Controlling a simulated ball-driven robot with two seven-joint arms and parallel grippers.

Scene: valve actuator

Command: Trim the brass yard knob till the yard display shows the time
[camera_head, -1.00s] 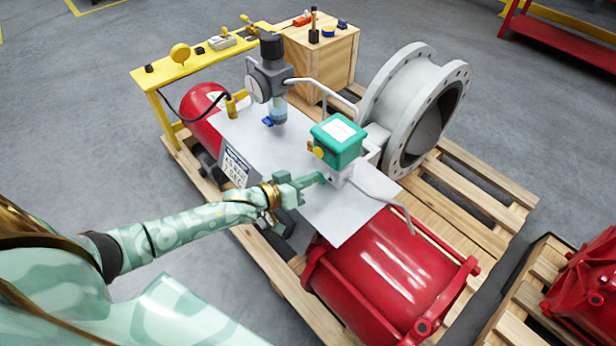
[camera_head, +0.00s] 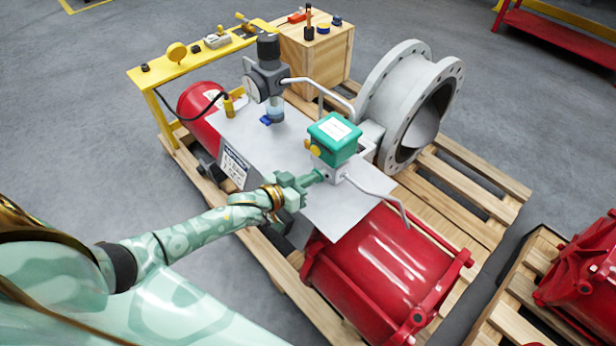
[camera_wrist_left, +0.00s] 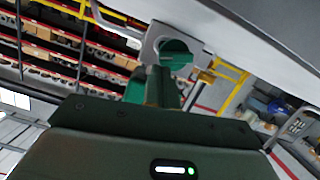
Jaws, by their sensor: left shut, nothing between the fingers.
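A green box (camera_head: 333,138) with a white label stands on the grey plate of the valve actuator. A brass-yellow knob (camera_head: 313,150) sits on its near left side. My left gripper (camera_head: 318,176) is shut and empty, its tips at the grey block under the box, just below the knob. I cannot tell whether they touch. In the left wrist view the green fingers (camera_wrist_left: 160,85) point at a round green part (camera_wrist_left: 175,52) on a grey plate. No display with a readable time shows. A white sign (camera_head: 236,168) on the plate's left side has text too small to read surely.
A grey regulator (camera_head: 268,75) stands behind the box, with bent grey pipes near it. A red cylinder (camera_head: 385,265) lies in front and a flanged valve (camera_head: 385,95) behind right. A yellow bench (camera_head: 165,60) and a wooden crate (camera_head: 330,60) stand at the back.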

